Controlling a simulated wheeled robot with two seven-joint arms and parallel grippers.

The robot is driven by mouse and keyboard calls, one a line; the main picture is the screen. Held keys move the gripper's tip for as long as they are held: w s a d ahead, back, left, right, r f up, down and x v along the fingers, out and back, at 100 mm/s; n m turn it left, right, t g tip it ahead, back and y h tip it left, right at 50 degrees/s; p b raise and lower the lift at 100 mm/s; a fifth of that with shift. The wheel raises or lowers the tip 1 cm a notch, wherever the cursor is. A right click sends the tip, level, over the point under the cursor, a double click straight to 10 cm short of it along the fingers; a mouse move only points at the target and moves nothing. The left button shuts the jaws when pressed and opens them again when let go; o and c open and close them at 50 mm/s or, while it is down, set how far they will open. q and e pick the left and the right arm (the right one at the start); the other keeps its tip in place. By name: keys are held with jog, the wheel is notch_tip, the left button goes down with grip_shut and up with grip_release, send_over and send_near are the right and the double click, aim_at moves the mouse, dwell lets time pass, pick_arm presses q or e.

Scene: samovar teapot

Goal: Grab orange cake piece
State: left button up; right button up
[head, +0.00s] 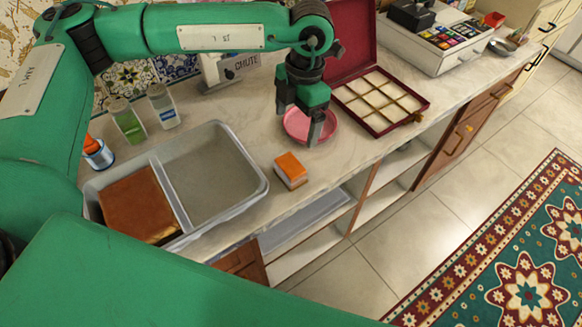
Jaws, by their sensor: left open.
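A small orange-topped cake piece (291,170) with pale sides sits on the counter near its front edge, right of the grey bin. My left gripper (304,132) points down over a round pink dish (309,124), behind and slightly right of the cake piece. Its fingers are apart with nothing between them, and they are clear of the cake piece. My right gripper is not seen.
A grey two-part bin (247,155) holds a brown slab. An open red compartment box (424,100) stands right of the dish. Jars (163,107) stand at the back left. The counter edge drops to open shelves (384,208).

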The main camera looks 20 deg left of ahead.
pick_arm(q)
jog(key=f, duration=0.1)
jog(key=p, duration=0.2)
send_over(290, 165)
jog(key=w, duration=0.1)
notch_tip(290, 165, down, 7)
jog(key=shift+d+f, duration=0.1)
jog(key=shift+f, duration=0.05)
jog(key=f, duration=0.2)
jog(key=s+f+p, duration=0.1)
jog(key=f, duration=0.1)
jog(key=shift+f+p, duration=0.3)
jog(key=shift+f, duration=0.35)
jog(key=c, duration=1.1)
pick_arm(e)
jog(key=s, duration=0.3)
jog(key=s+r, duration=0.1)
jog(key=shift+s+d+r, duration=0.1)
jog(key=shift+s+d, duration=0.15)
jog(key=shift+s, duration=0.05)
pick_arm(q)
jog(key=shift+r, duration=0.1)
